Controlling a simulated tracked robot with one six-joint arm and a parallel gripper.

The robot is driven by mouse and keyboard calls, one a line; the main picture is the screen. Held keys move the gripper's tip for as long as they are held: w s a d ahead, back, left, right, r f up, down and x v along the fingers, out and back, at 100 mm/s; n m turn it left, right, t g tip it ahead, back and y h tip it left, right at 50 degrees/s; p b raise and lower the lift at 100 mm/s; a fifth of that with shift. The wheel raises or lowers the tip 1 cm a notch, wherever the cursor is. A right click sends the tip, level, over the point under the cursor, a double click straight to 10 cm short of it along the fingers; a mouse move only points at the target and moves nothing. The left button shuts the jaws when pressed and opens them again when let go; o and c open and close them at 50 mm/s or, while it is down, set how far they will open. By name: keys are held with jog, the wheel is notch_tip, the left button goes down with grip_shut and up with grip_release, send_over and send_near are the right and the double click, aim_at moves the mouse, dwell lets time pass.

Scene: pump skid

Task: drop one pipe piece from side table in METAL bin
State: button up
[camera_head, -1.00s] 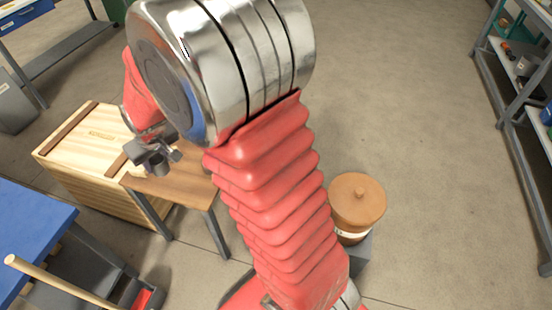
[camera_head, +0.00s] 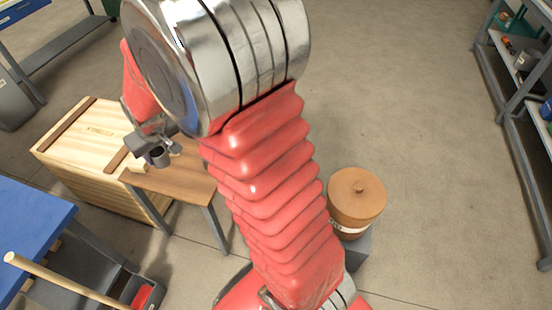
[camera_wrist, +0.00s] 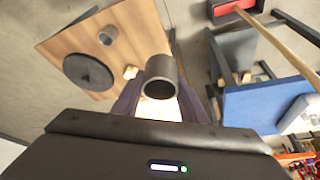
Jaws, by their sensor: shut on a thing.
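My gripper (camera_wrist: 158,102) is shut on a short dark grey pipe piece (camera_wrist: 161,70), its hollow end facing the wrist camera. In the head view my gripper (camera_head: 156,150) holds the pipe piece (camera_head: 158,159) above the side table (camera_head: 185,184), a small brown wooden top on grey legs. In the wrist view the tabletop (camera_wrist: 60,40) carries a grey ring-shaped piece (camera_wrist: 108,35), a dark round disc (camera_wrist: 88,72) and a small pale block (camera_wrist: 130,72). A grey bin (camera_head: 12,103) stands at the far left of the head view; I cannot read any METAL label.
A slatted wooden crate (camera_head: 82,140) stands beside the side table. A blue-topped table (camera_head: 30,225) and a wooden handle (camera_head: 60,280) are at lower left. A brown lidded pot (camera_head: 356,200) stands right of my arm. Shelving (camera_head: 505,100) lines the right; the floor between is clear.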

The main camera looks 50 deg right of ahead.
jog(key=shift+d, duration=0.1)
jog(key=s+d+f+n+y, duration=0.1)
jog(key=s+d+f+n, duration=0.1)
jog(key=d+f, duration=0.7)
jog(key=s+d+f+n, duration=0.3)
jog(key=s+d+f, duration=0.2)
jog(key=d, duration=1.1)
jog(key=s+d+f+n+y, duration=0.1)
jog(key=s+d+f, duration=0.3)
jog(key=d+f, duration=0.8)
jog(key=shift+d+f+n+g+y, duration=0.3)
jog(key=shift+d+n+g, duration=0.1)
jog(key=shift+d+n, duration=0.25)
jog(key=shift+a+f, duration=0.1)
jog(key=shift+f, duration=2.9)
